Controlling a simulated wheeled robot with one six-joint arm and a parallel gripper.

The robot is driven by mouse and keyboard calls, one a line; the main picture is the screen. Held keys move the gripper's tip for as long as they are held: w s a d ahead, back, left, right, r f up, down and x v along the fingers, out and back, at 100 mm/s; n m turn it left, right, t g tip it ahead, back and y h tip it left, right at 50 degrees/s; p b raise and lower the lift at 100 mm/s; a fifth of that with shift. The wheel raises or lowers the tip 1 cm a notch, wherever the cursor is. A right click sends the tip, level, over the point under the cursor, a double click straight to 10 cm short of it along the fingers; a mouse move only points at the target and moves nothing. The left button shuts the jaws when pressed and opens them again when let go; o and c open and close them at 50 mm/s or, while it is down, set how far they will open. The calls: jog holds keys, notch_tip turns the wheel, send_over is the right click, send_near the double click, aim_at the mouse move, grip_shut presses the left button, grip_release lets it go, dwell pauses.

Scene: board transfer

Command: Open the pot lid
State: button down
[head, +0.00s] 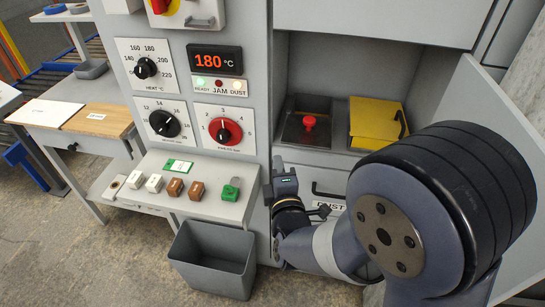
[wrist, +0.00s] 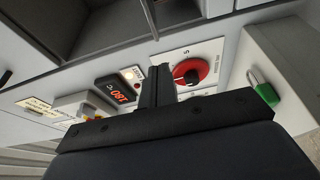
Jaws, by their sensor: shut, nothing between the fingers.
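A dark, square, flat piece with a red knob (head: 309,123) sits in the open recess of the machine. Beside it on the right is a yellow lid-like box (head: 374,122) with a black handle on its right side. I cannot tell for certain which of these is the pot lid; both look closed. My gripper (head: 284,182) is in front of the machine, below and left of the recess, apart from both. In the wrist view my gripper (wrist: 157,86) is shut and empty, with the machine's dial panel behind it.
An open door (head: 490,130) stands right of the recess. Below the recess is a drawer front with a handle (head: 328,192). A grey bin (head: 214,258) stands on the floor below.

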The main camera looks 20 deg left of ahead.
jog(key=v, duration=0.3)
jog(key=shift+d, duration=0.35)
jog(key=p+x, duration=0.2)
jog(key=x, duration=0.7)
jog(key=shift+w+a, duration=0.15)
jog(key=shift+w, duration=0.1)
